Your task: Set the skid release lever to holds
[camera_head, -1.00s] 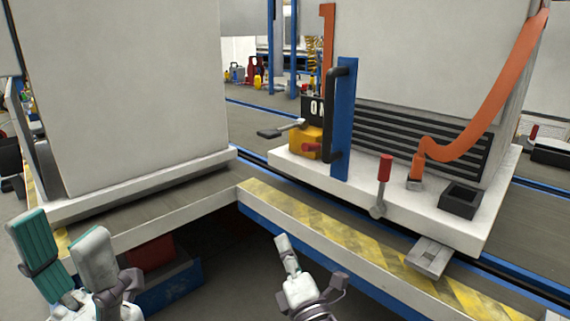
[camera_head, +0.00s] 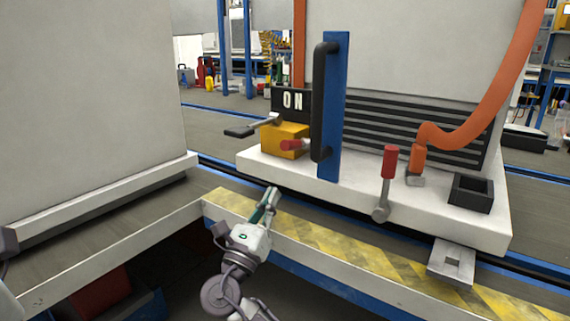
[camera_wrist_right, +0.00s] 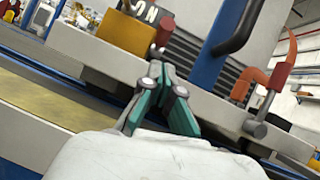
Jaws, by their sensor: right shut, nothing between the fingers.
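An upright lever with a red grip (camera_head: 389,163) stands at the front of the white skid (camera_head: 345,198), its grey pivot on the front edge. No label on it is readable, but I take it for the skid release lever. It also shows in the right wrist view (camera_wrist_right: 279,76), at the right. My right gripper (camera_head: 269,197) is shut and empty. It is in front of the skid's left part, left of the lever and apart from it. Its green fingers meet in the right wrist view (camera_wrist_right: 163,72). My left gripper's fingers are out of view.
A yellow box (camera_head: 284,140) with a red knob and a black-handled lever sits below an ON sign (camera_head: 292,101). A blue post (camera_head: 333,110) with a black handle stands between box and lever. An orange hose (camera_head: 490,95) and a black socket (camera_head: 471,192) are at the right.

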